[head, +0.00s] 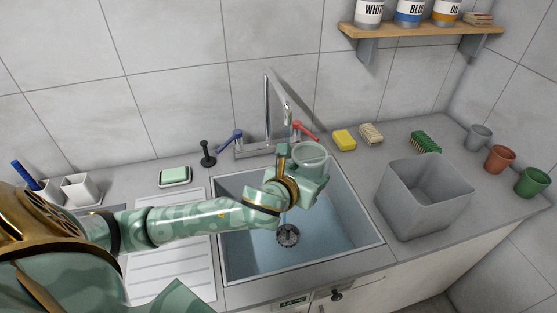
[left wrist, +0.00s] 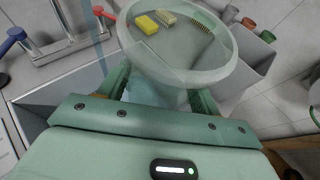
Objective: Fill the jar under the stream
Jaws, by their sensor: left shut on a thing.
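My left gripper (head: 300,182) is shut on a clear jar (head: 311,155) and holds it upright over the sink, close to the faucet (head: 267,105). The jar's round rim and clear wall (left wrist: 185,78) fill the top of the left wrist view; its water level cannot be made out. A thin bluish stream (left wrist: 95,48) shows left of the jar there, apparently outside its rim. The sink (head: 345,235) has a dark drain (head: 288,236) below. The faucet has a blue lever (head: 235,136) and a red lever (head: 304,130). My right gripper is out of view.
A grey bin (head: 425,205) stands right of the sink. A yellow sponge (head: 343,139), a tan sponge (head: 371,134) and a green brush (head: 425,142) lie behind it. A soap dish (head: 174,177) and a black-knobbed stopper (head: 208,153) are left. Several cups stand far right.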

